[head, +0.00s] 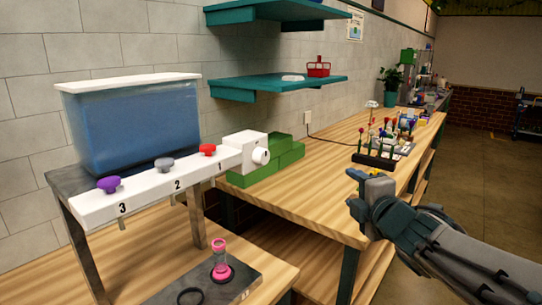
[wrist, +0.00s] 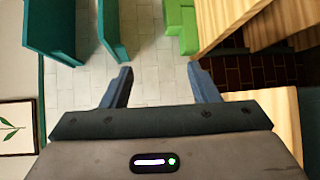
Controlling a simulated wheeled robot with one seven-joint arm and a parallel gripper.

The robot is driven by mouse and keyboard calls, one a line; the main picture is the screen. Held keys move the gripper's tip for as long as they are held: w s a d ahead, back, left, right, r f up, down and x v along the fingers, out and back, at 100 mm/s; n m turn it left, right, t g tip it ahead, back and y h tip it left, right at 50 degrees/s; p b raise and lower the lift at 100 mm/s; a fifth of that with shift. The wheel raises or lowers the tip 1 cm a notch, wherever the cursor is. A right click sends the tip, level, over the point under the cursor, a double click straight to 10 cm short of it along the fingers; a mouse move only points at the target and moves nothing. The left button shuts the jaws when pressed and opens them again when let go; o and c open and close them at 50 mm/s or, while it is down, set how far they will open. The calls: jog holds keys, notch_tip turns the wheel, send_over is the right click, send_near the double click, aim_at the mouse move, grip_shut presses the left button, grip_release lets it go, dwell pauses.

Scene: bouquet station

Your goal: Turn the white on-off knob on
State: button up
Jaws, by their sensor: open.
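The white on-off knob (head: 261,156) is a round knob on the end of a white box (head: 245,144), at the right end of the white dispenser bar (head: 135,195). It faces right in the head view. The bar also carries a purple knob (head: 108,184), a grey knob (head: 164,163) and a red knob (head: 208,149), above the numbers 3, 2 and 1. My gripper (head: 362,188) is well to the right of the white knob, over the workbench edge. In the wrist view my gripper (wrist: 160,85) is open with nothing between its fingers. The white knob does not show there.
A blue water tank (head: 130,120) stands behind the bar. Green blocks (head: 275,162) sit right beside the white box. A pink hourglass (head: 220,258) stands below. A dark rack of flowers (head: 374,158) is on the workbench. Teal shelves (head: 275,85) hang above.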

jog(key=s+a+r+n+y, duration=0.1)
jog(key=a+r+n+y, duration=0.35)
jog(key=n, duration=0.35)
jog(key=n+g+y+p, duration=0.3)
jog(key=n+g+y, duration=0.15)
jog(key=n, duration=0.25)
send_near(265, 158)
jog(key=shift+t+y, duration=0.3)
jog(key=shift+t, duration=0.15)
jog(key=x, duration=0.5)
jog(key=f+x, duration=0.1)
jog(key=x, duration=0.2)
jog(key=shift+w+a, duration=0.1)
jog(key=shift+a, duration=0.1)
jog(key=c, duration=1)
